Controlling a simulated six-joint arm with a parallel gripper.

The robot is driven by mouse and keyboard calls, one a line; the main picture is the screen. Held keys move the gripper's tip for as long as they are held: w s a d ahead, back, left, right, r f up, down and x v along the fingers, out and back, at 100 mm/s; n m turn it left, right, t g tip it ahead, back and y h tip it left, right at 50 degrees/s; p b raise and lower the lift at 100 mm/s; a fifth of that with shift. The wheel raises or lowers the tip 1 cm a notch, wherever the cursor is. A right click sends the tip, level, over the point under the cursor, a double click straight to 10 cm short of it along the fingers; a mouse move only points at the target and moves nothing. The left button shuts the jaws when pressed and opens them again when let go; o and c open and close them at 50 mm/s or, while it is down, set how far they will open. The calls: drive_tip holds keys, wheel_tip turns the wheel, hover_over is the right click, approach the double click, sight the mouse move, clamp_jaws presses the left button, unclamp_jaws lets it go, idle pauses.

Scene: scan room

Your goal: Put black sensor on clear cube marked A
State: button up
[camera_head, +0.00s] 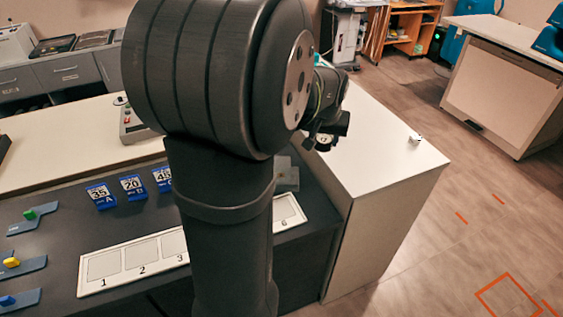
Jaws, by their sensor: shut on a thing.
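My gripper (322,138) is at the end of my dark arm, over the white counter at the right end of the dark worktable. It is small in view and partly hidden by my arm. It is shut on a small dark thing with a pale face (323,142), which looks like the black sensor; its outline merges with the dark fingers. A pale, see-through block (286,176) stands on the dark table below and left of the gripper, partly behind my arm. It may be a clear cube; no letter A can be read on it.
Blue number cards (133,187) stand on the dark table. A white numbered tray (128,262) lies in front, partly hidden by my arm. Coloured pieces on blue-grey holders (28,264) are at left. A small white object (416,138) lies near the counter's (385,150) right edge.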

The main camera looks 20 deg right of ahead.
drive_tip(key=shift+n, duration=0.3)
drive_tip(key=w+a+f, duration=0.2)
drive_tip(key=w, duration=0.1)
drive_tip(key=w+a+f, duration=0.2)
drive_tip(key=w+a, duration=0.1)
drive_tip(key=w, duration=0.1)
drive_tip(key=w+a+f, duration=0.3)
drive_tip(key=shift+w+f, duration=0.1)
drive_tip(key=shift+w, duration=0.05)
drive_tip(key=shift+f, duration=2)
drive_tip(key=shift+f, duration=0.1)
drive_tip(key=o, duration=1)
drive_tip(key=shift+o, duration=0.2)
drive_tip(key=v, duration=1.2)
